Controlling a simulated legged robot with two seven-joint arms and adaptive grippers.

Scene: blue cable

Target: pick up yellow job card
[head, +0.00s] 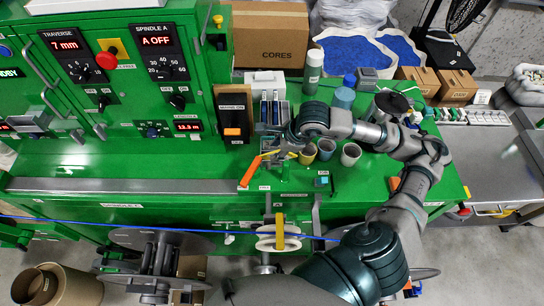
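My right arm comes in from the bottom right and bends back to the left over the green bench. My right gripper (284,147) is above the bench top, near the orange handle and left of several cups. Its fingers are small and dark here, and I cannot tell whether they are open or shut. A small yellow patch (285,155) shows at the fingers. I cannot tell whether it is the job card, or whether it is held. A yellow strip (280,231) also shows across the white spool below the bench edge. My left gripper is not in view.
Several cups (326,149) stand right of the gripper. A black box with an orange button (234,113) is at the left. A blue cable (185,229) runs across below the bench (125,158). The bench's left part is clear.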

